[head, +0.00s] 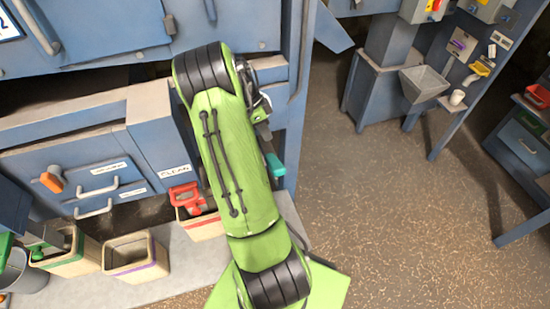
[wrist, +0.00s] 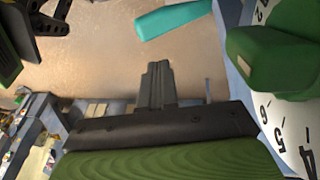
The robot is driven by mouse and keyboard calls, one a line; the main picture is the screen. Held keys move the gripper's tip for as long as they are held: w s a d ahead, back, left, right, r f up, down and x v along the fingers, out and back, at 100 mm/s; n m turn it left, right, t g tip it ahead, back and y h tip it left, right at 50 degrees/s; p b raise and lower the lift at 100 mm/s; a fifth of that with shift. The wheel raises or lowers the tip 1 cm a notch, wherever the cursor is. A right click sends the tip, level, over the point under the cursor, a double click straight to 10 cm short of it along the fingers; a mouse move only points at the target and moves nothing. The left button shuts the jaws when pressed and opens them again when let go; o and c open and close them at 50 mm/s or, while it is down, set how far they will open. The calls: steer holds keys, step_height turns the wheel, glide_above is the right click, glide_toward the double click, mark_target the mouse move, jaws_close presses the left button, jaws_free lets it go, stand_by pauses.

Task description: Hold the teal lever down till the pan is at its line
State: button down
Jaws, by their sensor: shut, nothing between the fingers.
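The teal lever (head: 274,165) sticks out beside my green arm in the head view, next to the blue cabinet. In the wrist view the teal lever (wrist: 172,22) lies across the top, beyond my fingertips and apart from them. My gripper (wrist: 158,68) is shut and empty, its dark fingers together. In the head view my arm hides most of the gripper. I cannot make out the pan or its line for certain in either view.
A white numbered dial (wrist: 290,135) and a green block (wrist: 270,60) are close on the right in the wrist view. A bin with a red tool (head: 205,226) stands left of my arm. A grey hopper (head: 423,82) is at upper right. Open floor lies between.

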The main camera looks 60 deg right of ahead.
mark_target(279, 166)
steer(key=x, duration=0.3)
steer(key=a+x, duration=0.1)
steer(key=x, duration=0.6)
steer(key=shift+s+a+f, duration=0.25)
steer(key=shift+a+f, duration=0.05)
steer(key=shift+f+b, duration=0.15)
steer(key=shift+b, duration=0.2)
